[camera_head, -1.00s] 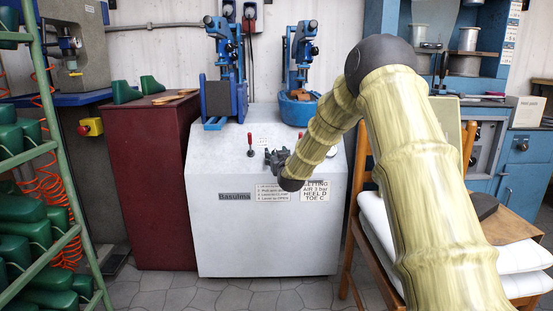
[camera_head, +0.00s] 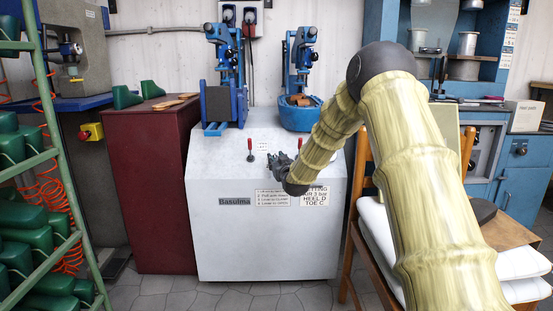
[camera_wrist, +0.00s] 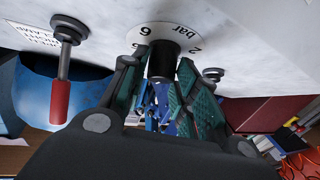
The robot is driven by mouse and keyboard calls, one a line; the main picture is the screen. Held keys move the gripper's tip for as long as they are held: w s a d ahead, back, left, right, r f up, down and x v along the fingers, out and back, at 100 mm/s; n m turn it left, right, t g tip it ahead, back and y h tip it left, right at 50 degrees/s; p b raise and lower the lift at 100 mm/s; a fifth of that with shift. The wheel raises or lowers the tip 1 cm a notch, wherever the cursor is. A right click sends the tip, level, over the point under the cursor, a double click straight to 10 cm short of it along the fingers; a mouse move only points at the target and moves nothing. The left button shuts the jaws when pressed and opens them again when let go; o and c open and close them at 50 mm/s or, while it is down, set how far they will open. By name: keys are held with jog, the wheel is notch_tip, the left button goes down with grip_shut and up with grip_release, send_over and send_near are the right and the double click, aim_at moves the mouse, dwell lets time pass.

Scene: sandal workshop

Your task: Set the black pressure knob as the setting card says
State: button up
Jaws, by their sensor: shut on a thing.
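My gripper (camera_head: 277,160) is at the sloping top front of the white machine (camera_head: 225,170). In the wrist view, its two green-padded fingers (camera_wrist: 159,66) are shut on the black pressure knob (camera_wrist: 162,62), one on each side. The knob sits in the middle of a white dial (camera_wrist: 163,31) with "6", "2" and "bar" readable; the knob's pointer cannot be seen. In the head view my gripper hides the knob. The setting card (camera_head: 315,197) on the machine's front reads air 3 bar, heel D, toe C; my arm covers its upper left corner.
A red-handled lever (camera_head: 250,145) stands left of my gripper, and one with a red grip (camera_wrist: 60,95) shows close by in the wrist view. Blue clamps (camera_head: 227,75) stand on the machine. A maroon cabinet (camera_head: 150,195) is at left, a chair with white cushions (camera_head: 375,225) at right.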

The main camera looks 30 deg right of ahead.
jog(key=n+y+p, duration=0.1)
jog(key=n+p, duration=0.1)
jog(key=p, duration=0.1)
jog(key=shift+d+r+n+y, duration=0.2)
jog(key=shift+r+n+y, duration=0.1)
jog(key=shift+r+y, duration=0.1)
jog(key=n+y+p, duration=0.2)
jog(key=n+p, duration=0.1)
jog(key=p, duration=0.2)
jog(key=n+g+y+p, duration=0.1)
jog(key=n+y+p, duration=0.2)
jog(key=p, duration=0.2)
jog(key=shift+d+r, duration=0.1)
jog(key=shift+d, duration=0.1)
jog(key=n+g+y+p, duration=0.1)
jog(key=n+p, duration=0.2)
jog(key=p, duration=0.1)
jog(key=shift+d+g+y+p, duration=0.1)
jog(key=shift+g+y+p, duration=0.2)
jog(key=shift+g, duration=0.1)
jog(key=shift+n+g+y+p, duration=0.35)
jog(key=shift+n+p, duration=0.25)
jog(key=shift+p, duration=0.3)
jog(key=shift+f+n+p, duration=0.25)
jog(key=shift+n+p, duration=0.05)
jog(key=shift+p, duration=0.1)
jog(key=o, duration=1)
jog(key=shift+w, duration=0.1)
